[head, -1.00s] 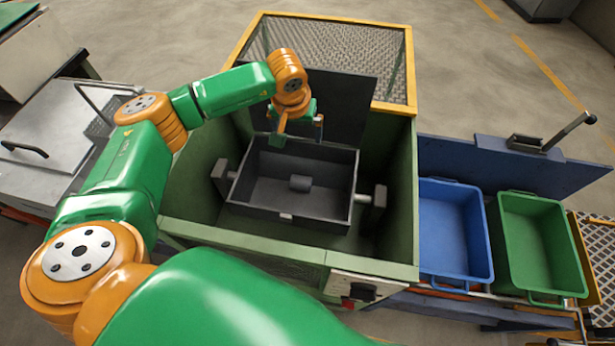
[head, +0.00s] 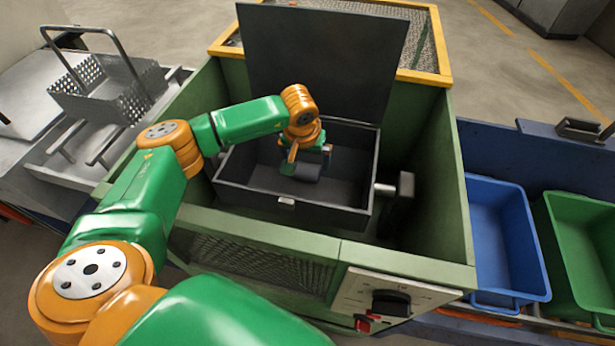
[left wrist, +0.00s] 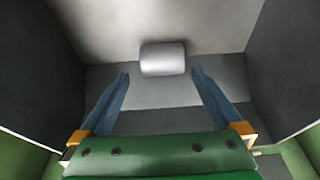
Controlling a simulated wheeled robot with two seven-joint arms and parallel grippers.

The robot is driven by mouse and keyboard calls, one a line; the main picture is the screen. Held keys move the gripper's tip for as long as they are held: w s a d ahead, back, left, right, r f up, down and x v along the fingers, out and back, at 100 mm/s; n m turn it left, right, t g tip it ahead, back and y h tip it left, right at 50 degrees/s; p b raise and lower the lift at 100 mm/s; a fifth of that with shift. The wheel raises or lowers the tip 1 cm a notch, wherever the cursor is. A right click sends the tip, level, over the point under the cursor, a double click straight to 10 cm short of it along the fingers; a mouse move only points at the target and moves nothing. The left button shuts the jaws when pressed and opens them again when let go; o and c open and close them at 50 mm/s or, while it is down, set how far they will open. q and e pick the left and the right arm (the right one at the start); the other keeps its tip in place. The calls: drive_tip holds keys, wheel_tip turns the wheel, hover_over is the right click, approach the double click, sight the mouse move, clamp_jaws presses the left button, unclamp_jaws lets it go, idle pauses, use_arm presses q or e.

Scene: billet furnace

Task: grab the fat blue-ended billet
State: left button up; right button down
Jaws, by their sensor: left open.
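A short, thick grey billet (head: 305,172) lies on its side in the dark tray (head: 330,207) inside the green furnace box. In the head view my gripper partly hides it. It shows whole in the left wrist view (left wrist: 162,58) as a plain pale grey cylinder; no blue end can be made out. My left gripper (head: 309,157) is down in the tray, over the billet. In the left wrist view its two fingers (left wrist: 161,75) are apart, with the billet just beyond the gap between their tips, not gripped. My right gripper is not in view.
The tray's walls surround the gripper closely. A tall dark panel (head: 322,50) stands behind it. A blue bin (head: 503,240) and a green bin (head: 580,245) are to the right. A perforated basket (head: 112,95) is at the left. A control panel with a knob (head: 391,303) is in front.

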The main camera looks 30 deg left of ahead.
sight(307, 167)
use_arm(q)
drive_tip(key=x, duration=0.5)
drive_tip(key=shift+a, duration=0.25)
drive_tip(key=shift+w+r, duration=0.1)
clamp_jaws()
